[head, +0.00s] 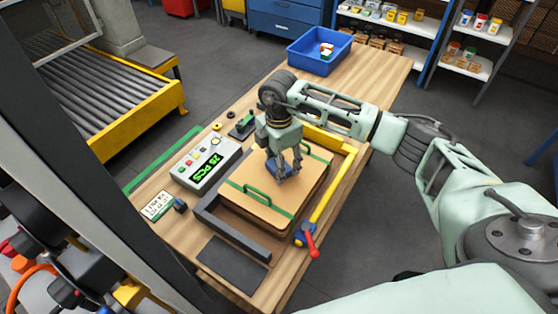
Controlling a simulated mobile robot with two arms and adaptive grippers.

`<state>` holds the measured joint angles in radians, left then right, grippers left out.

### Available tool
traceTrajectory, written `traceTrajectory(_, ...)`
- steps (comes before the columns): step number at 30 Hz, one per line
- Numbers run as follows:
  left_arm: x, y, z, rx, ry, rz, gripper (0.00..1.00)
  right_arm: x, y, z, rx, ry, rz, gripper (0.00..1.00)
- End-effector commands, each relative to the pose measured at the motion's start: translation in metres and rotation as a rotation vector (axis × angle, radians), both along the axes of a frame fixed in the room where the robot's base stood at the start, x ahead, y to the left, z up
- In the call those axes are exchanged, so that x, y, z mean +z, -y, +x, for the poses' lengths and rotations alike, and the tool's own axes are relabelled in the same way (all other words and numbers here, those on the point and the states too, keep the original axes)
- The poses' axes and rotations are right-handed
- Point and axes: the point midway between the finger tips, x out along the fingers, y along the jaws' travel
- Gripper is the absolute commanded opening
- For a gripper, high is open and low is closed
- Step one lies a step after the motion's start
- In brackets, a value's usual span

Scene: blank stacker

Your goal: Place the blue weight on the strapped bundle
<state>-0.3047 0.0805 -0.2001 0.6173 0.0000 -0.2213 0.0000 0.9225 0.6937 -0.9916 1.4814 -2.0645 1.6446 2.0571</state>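The strapped bundle (262,209) is a stack of tan sheets with green straps, lying on the wooden table inside a dark and yellow corner frame. My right gripper (284,172) points down over the middle of the bundle. Its fingers are around the blue weight (273,169), which is partly hidden by them. The weight is at or just above the bundle's top; I cannot tell if it touches. My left gripper is not in view.
A counting device (206,164) reading "25 PCS" stands left of the bundle. A blue bin (319,61) is at the table's far end. A yellow bar with a red handle (309,239) lies along the right. A dark plate (233,264) is at the front.

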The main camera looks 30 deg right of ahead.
Motion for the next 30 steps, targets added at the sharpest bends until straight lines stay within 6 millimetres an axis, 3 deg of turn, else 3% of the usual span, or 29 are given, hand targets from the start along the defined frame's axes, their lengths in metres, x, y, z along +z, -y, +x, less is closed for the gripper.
traceTrajectory(5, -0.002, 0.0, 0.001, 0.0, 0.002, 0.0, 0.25, -0.001, -0.001, 0.001, 0.0, 0.004, 0.002, 0.0)
traceTrajectory(6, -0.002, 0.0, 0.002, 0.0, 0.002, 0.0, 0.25, -0.003, 0.0, 0.0, 0.0, 0.0, 0.001, 0.57)
traceTrajectory(12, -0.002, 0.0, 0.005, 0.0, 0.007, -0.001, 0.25, -0.002, 0.0, 0.0, 0.0, 0.0, 0.001, 0.74)
traceTrajectory(24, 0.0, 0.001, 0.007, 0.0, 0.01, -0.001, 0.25, 0.003, 0.0, 0.001, 0.0, 0.002, 0.001, 0.75)
traceTrajectory(30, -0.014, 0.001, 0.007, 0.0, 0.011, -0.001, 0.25, 0.033, -0.001, 0.002, 0.001, 0.008, 0.002, 0.75)
